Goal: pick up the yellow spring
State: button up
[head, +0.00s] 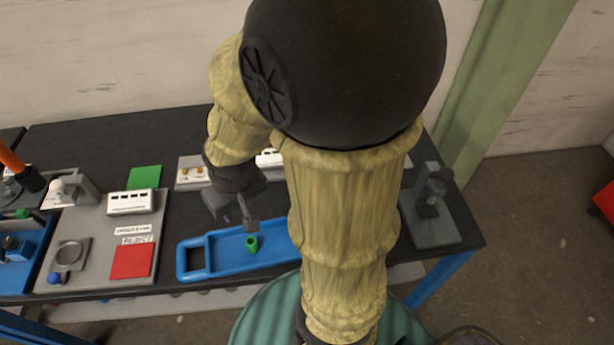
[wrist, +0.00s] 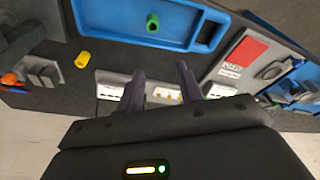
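The yellow spring (wrist: 82,59) looks like a short yellow cylinder lying on the black tabletop in the wrist view. It is left of my fingers there, just off the corner of the blue tray. In the head view I cannot see it; my arm covers much of that part of the table. My gripper (head: 238,217) hangs above the table near the back edge of the blue tray. In the wrist view my gripper (wrist: 161,80) has its two dark fingers apart, with nothing held between them.
The blue tray (head: 190,262) holds a green cylindrical piece (head: 252,244). A white-labelled block (head: 192,178) stands behind the tray. A dark grey fixture (head: 430,212) stands at the right end.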

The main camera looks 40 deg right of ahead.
jog(key=shift+w+a, duration=0.1)
jog(key=shift+w, duration=0.45)
jog(key=o, duration=0.4)
jog(key=shift+s, duration=0.45)
jog(key=shift+c, duration=0.2)
jog(key=w+d+f+n+g+h+b, duration=0.1)
jog(key=w+d+f+n+g+h, duration=0.1)
jog(key=w+d+f+n+h, duration=0.2)
jog(key=w+d+f+n+g+h+b, duration=0.1)
jog(key=w+d+f+n+g+h, duration=0.2)
jog(key=w+f+n+h, duration=0.4)
notch_tip(320, 180, down, 5)
jog(key=d+n+h, duration=0.1)
jog(key=n+h, duration=0.1)
jog(key=n, duration=0.2)
jog(key=shift+w+d+r+g+b, duration=0.15)
jog(key=shift+r+g+b, duration=0.05)
jog(key=shift+g+b, duration=0.1)
jog(key=shift+d, duration=0.1)
jog(key=p+x, duration=0.3)
jog(key=x, duration=0.9)
